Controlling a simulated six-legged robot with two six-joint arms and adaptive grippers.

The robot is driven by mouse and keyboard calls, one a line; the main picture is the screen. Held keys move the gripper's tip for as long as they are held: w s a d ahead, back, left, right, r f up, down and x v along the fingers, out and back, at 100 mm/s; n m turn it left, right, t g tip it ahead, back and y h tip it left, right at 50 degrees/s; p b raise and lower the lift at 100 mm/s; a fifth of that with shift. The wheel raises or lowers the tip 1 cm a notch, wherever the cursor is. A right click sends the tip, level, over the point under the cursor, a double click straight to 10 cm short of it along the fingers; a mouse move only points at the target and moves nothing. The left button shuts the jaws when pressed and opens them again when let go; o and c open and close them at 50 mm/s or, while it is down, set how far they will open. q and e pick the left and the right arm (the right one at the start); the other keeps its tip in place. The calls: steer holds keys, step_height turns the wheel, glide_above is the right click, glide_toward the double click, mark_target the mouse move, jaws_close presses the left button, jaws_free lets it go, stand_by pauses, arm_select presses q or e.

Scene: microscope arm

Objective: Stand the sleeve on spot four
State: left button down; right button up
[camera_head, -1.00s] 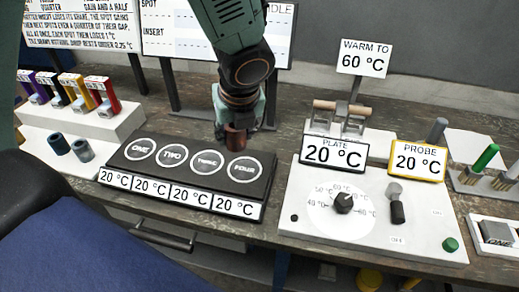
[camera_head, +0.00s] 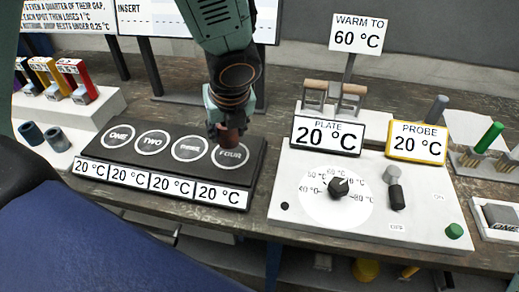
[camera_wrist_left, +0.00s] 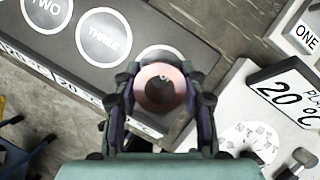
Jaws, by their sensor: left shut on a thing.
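My left gripper (camera_head: 229,128) is shut on a copper-brown sleeve (camera_head: 229,139), which hangs upright below the fingers. In the head view the sleeve is over the upper part of the ring of spot four (camera_head: 230,158) on the black plate (camera_head: 113,167). In the left wrist view the round, hollow top of the sleeve (camera_wrist_left: 160,84) sits between the two fingers (camera_wrist_left: 160,100), and it covers most of spot four's pale ring. I cannot tell whether the sleeve's bottom touches the plate. My right gripper is not in view.
Spots one, two and three on the plate are empty. Two dark sleeves (camera_head: 43,135) stand on a white block at left. The white control box (camera_head: 368,206) with knob (camera_head: 338,187) is right of the plate. Signs and a coloured tool rack (camera_head: 62,97) stand behind.

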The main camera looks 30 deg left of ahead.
mark_target(229, 145)
arm_select(q)
steer(key=shift+s+f+b, duration=0.1)
steer(key=shift+f+b, duration=0.25)
steer(key=shift+f, duration=0.2)
steer(key=shift+d+f+b, duration=0.1)
steer(key=shift+f+b, duration=0.7)
steer(key=shift+f, duration=0.6)
steer(key=shift+f+b, duration=0.1)
steer(key=shift+b, duration=0.25)
steer(key=c, duration=1.2)
jaws_free()
steer(key=o, duration=0.5)
steer(key=shift+c, duration=0.2)
